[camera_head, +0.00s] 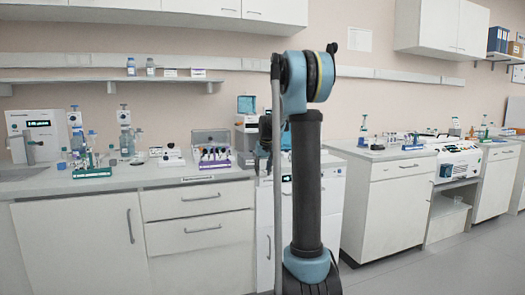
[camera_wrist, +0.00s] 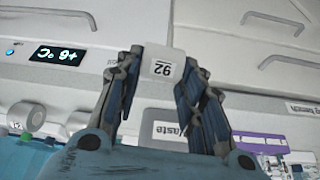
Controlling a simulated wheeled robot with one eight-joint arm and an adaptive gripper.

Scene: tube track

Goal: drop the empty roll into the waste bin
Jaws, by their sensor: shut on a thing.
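In the wrist view my gripper (camera_wrist: 158,95) has its two blue-padded fingers on either side of a small white piece (camera_wrist: 162,65) with a printed number. The fingers are shut on it near their tips. Only its flat white face shows, so I cannot tell whether it is the empty roll. In the head view my gripper (camera_head: 264,150) is a small dark shape left of my arm, over the counter's right end.
A grey-white roll (camera_wrist: 28,115) lies at the lower left of the wrist view, below a device with a lit display (camera_wrist: 60,55). A purple rack (camera_wrist: 262,143) is at the lower right. In the head view, a rack of tubes (camera_head: 213,158) stands on the left counter (camera_head: 150,180).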

